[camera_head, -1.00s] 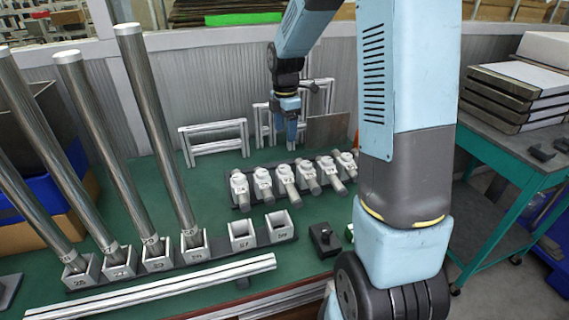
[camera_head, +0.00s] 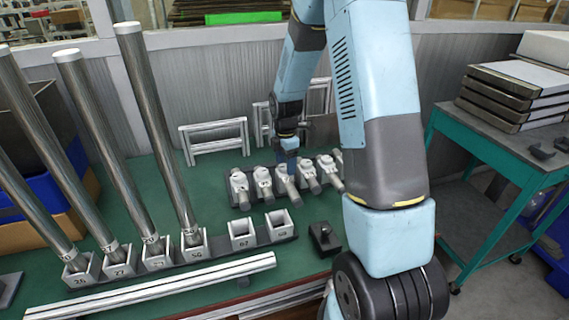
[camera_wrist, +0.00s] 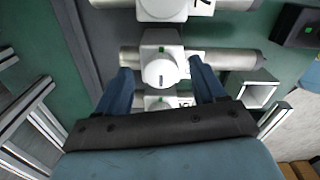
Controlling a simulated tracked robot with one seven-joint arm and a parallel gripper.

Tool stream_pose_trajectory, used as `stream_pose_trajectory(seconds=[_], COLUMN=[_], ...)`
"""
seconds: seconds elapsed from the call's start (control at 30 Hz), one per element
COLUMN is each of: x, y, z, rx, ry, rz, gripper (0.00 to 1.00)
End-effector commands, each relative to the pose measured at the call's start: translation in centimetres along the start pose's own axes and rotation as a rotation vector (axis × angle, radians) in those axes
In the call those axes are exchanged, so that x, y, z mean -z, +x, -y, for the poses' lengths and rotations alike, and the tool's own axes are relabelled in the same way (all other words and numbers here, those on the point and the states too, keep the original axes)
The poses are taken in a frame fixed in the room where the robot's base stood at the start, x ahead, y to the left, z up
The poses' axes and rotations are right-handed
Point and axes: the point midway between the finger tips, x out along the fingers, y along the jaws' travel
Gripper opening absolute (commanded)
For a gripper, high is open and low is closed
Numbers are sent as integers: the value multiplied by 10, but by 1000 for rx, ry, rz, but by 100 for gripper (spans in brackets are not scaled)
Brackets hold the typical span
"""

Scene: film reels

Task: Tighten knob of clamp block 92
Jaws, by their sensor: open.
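Several pale grey clamp blocks with round knobs stand in a row (camera_head: 240,190) on the green bench. I cannot read which one is number 92. My gripper (camera_head: 287,165) is low over the middle of this row. In the wrist view, my gripper (camera_wrist: 161,72) is open, with one blue finger on each side of a white knob (camera_wrist: 160,73). The fingers appear apart from the knob. The block under this knob has a green mark and holds a short metal cylinder. Its label is mostly hidden by a finger.
Neighbouring clamp blocks lie close on both sides, one with a knob (camera_wrist: 162,6) at the top of the wrist view. Tall metal tubes (camera_head: 155,130) stand in numbered sockets at the left. A black block (camera_head: 324,238) lies in front. White frames (camera_head: 214,138) stand behind.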

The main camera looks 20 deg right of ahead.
Motion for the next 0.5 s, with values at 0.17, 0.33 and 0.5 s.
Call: stream_pose_trajectory(seconds=[0.17, 0.33, 0.5], x=[0, 0, 0], y=[5, 6, 5], z=[0, 0, 0], rx=[0, 0, 0], ry=[0, 0, 0], rz=[0, 0, 0], gripper=[69, 69, 58])
